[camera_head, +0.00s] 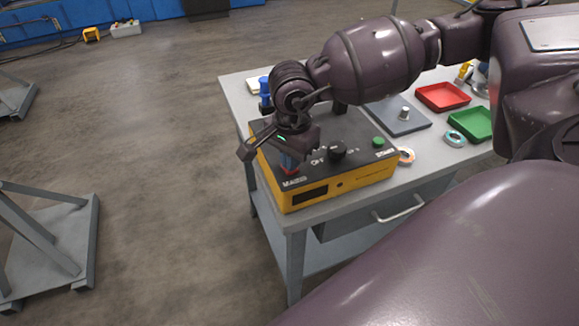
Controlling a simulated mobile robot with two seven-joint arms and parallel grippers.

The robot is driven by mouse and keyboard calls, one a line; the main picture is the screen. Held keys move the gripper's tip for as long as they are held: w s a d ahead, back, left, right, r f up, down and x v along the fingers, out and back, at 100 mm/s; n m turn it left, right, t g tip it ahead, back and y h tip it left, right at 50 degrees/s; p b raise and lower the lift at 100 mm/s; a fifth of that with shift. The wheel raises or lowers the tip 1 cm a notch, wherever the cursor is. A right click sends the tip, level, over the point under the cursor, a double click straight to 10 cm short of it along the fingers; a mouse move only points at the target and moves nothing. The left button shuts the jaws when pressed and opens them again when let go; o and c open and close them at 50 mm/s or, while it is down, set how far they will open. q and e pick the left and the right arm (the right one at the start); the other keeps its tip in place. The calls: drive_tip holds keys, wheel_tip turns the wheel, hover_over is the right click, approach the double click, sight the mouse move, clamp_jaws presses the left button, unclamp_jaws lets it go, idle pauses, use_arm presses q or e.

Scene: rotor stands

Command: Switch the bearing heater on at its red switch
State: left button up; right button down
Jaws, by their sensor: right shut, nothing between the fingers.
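The bearing heater (345,189) is a yellow box with a dark top panel, standing on the grey table's near left part. Its top carries a black knob (337,151), a green button (378,142) and white lettering. My right gripper (289,162) is shut and empty, pointing down at the panel's front left corner. A bit of red, seemingly the red switch (290,172), shows right at the fingertips and is mostly hidden by them. I cannot tell whether the fingers touch it or which way it is set. My left gripper is not in view.
On the grey table (235,88) are a blue object (265,92), a grey plate (412,126), a red tray (443,96), a green tray (471,124) and two tape-like rings. My right arm spans above the table. Metal stands are on the floor at left.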

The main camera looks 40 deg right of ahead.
drive_tip(key=shift+f+b, duration=0.3)
drive_tip(key=shift+f, duration=0.2)
idle(0.3)
drive_tip(key=shift+r, duration=0.1)
drive_tip(key=shift+r+p, duration=0.35)
drive_tip(key=shift+r, duration=0.1)
drive_tip(key=shift+r+p, duration=0.7)
drive_tip(key=shift+r, duration=0.7)
drive_tip(key=shift+r+p, duration=0.8)
drive_tip(key=shift+r, duration=0.8)
drive_tip(key=shift+s+f, duration=0.1)
